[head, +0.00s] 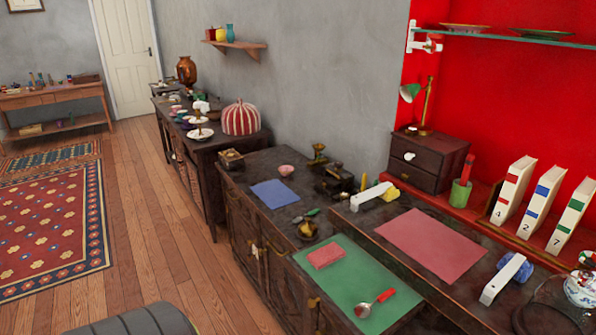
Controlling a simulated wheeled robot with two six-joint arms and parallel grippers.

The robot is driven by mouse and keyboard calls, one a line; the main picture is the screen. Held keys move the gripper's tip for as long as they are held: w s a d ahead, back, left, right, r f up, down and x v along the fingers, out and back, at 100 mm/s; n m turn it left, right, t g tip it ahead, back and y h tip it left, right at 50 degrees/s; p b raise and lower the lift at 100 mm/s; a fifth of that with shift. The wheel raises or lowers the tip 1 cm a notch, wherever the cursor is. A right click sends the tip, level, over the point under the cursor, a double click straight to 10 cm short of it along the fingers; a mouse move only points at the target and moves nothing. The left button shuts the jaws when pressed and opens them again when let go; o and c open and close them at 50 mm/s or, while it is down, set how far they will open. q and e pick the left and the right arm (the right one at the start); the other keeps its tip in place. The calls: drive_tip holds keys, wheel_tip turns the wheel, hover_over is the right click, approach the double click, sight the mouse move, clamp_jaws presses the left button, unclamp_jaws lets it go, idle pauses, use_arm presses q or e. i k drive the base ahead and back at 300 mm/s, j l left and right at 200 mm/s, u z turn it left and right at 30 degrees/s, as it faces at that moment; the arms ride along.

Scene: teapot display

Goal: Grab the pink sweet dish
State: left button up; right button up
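A small round pink dish (287,170) sits on the dark cabinet top in the middle of the head view, just behind a blue mat (274,194). It looks like the pink sweet dish, but it is too small to make out its inside. Nothing is touching it from above. Neither of my grippers shows in the head view.
Dark metal pieces (332,182) stand right of the dish, and a small box (230,159) stands left. Wooden floor (160,235) is clear before the cabinets.

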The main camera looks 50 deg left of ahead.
sight(286, 170)
drive_tip(key=u, duration=1.7)
drive_tip(key=z, duration=0.45)
drive_tip(key=i+j+z, duration=0.4)
drive_tip(key=j, duration=0.3)
drive_tip(key=i+j+z, duration=0.45)
drive_tip(key=j, duration=0.35)
drive_tip(key=k+l, duration=0.05)
